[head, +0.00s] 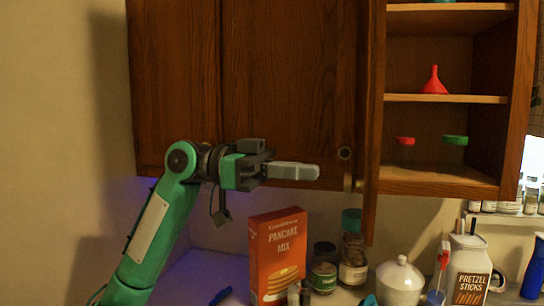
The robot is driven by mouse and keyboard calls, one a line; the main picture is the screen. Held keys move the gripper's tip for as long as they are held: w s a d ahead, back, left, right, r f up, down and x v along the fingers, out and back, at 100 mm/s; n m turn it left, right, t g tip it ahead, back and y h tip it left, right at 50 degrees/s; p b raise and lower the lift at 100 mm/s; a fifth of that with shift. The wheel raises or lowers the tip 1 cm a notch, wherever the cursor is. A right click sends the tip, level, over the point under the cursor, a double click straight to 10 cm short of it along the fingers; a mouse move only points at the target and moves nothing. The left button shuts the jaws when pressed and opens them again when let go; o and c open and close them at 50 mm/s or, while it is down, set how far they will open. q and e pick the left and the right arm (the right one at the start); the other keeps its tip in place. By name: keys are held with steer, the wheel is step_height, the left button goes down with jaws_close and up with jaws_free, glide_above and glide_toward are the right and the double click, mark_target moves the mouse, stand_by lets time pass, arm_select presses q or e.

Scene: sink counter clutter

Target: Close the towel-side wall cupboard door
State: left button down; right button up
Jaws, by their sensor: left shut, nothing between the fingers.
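The wooden wall cupboard (180,80) fills the top of the head view. One door (371,120) stands open and shows nearly edge-on, with a knob (348,182) low on its left face. The door panel to its left (285,80) looks closed, with a round knob (344,153). No towel is clearly in view, so I cannot tell the towel side from it. My left gripper (316,172) is shut and empty. It points right at the cupboard's lower edge, left of the open door and apparently apart from it. My right gripper is out of view.
Open shelves (445,98) hold a red funnel (434,80) and lidded jars. Open air lies between the gripper and the counter items.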

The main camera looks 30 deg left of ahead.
arm_select(q)
steer(key=d+p, duration=0.2)
steer(key=d, duration=0.4)
steer(key=shift+w, duration=0.45)
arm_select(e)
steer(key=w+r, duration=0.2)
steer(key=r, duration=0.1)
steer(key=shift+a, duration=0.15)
arm_select(q)
steer(key=shift+d, duration=0.15)
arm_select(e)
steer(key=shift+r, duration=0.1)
